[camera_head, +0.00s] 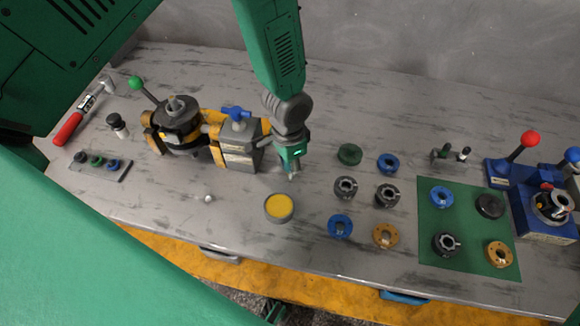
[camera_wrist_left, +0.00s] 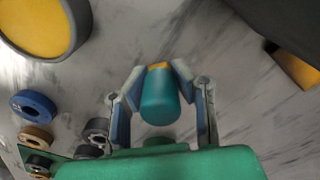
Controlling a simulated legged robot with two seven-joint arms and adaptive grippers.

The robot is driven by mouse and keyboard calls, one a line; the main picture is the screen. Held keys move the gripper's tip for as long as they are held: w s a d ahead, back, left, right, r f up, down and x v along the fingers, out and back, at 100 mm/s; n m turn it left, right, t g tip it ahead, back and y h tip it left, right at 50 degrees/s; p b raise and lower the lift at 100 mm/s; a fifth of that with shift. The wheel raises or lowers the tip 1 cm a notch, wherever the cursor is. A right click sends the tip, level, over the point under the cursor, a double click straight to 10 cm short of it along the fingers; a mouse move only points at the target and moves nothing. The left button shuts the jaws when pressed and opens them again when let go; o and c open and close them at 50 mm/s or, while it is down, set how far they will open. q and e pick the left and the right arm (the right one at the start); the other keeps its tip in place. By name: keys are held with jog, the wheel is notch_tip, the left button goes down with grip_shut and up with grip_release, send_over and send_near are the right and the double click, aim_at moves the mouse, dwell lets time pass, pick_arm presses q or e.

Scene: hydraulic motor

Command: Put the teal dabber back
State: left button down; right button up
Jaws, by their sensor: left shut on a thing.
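The teal dabber (camera_wrist_left: 158,98) is between the fingers of my left gripper (camera_wrist_left: 155,75) in the left wrist view. Its far end shows a yellow-orange patch. In the head view my left gripper (camera_head: 292,172) points down above the table, to the right of the grey and yellow machine, and mostly hides the dabber. A round grey tin with a yellow filling (camera_head: 279,207) stands just in front of it; the tin also shows at the upper left of the left wrist view (camera_wrist_left: 40,25). A small grey rack (camera_head: 117,172) with several coloured knobs lies at the left.
The machine with a blue knob (camera_head: 237,114) and green-ball lever stands left of the gripper. Several rings and flanges (camera_head: 346,188) lie to the right, some on a green mat (camera_head: 470,222). A blue lever unit (camera_head: 540,220) is at the far right. A small white ball (camera_head: 208,199) lies near the front.

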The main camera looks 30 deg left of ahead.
pick_arm(q)
jog(key=shift+f, duration=0.3)
jog(key=shift+d+r, duration=0.1)
jog(key=shift+d, duration=0.05)
jog(key=shift+f, duration=0.2)
jog(key=c, duration=1.4)
grip_release()
jog(key=shift+r, duration=0.25)
notch_tip(320, 180, up, 12)
jog(key=shift+s+f, duration=0.1)
jog(key=shift+s, duration=0.05)
